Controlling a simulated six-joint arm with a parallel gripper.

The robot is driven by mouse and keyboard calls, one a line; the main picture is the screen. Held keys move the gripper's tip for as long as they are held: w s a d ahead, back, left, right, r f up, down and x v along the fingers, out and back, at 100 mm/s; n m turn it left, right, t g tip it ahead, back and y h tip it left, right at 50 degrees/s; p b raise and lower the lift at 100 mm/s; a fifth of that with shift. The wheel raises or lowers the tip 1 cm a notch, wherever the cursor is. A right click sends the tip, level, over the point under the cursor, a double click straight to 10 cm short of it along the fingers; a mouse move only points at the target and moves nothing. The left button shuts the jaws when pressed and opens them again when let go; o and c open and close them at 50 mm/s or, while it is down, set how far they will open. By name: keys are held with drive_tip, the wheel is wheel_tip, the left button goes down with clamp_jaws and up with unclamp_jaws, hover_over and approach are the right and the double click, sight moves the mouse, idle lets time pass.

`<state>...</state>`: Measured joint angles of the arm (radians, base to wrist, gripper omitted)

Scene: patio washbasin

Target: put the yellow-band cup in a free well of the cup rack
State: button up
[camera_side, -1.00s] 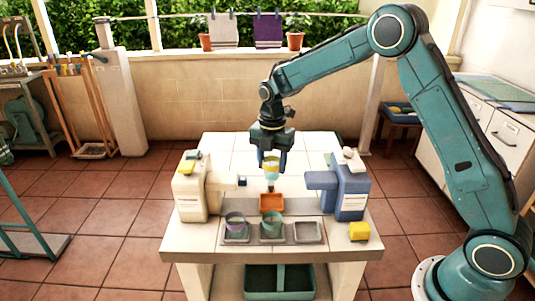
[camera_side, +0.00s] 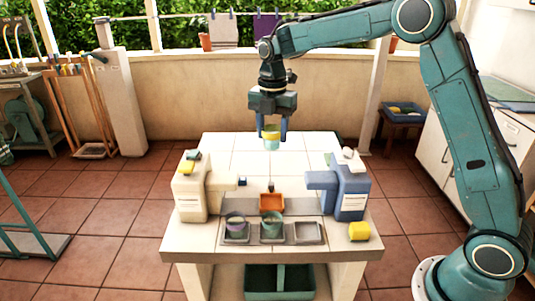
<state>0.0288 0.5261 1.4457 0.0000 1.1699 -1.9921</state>
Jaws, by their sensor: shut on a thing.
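My gripper (camera_side: 271,136) is shut on the yellow-band cup (camera_side: 271,144), a pale teal cup with a yellow band near its top. It holds the cup upright in the air above the tiled table, behind the rack. The cup rack (camera_side: 272,241) is a grey tray with three wells in a row at the table's front. The middle well holds a teal-green cup (camera_side: 271,225). The right well (camera_side: 307,231) looks empty.
An orange block-like dish (camera_side: 271,202) sits just behind the rack. A cream tap unit (camera_side: 192,190) stands left and a blue tap unit (camera_side: 351,190) right, with spouts pointing inward. A yellow sponge (camera_side: 359,231) lies right of the rack.

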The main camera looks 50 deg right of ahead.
drive_tip(key=shift+s, duration=0.2)
drive_tip(key=shift+s+a+r, duration=0.1)
drive_tip(key=shift+s, duration=0.5)
drive_tip(key=s+a, duration=0.1)
drive_tip(key=s, duration=1.2)
wheel_tip(320, 180, down, 17)
drive_tip(key=shift+r, duration=0.15)
drive_tip(key=shift+f, duration=1.9)
drive_tip(key=shift+f, duration=0.15)
drive_tip(key=o, duration=1)
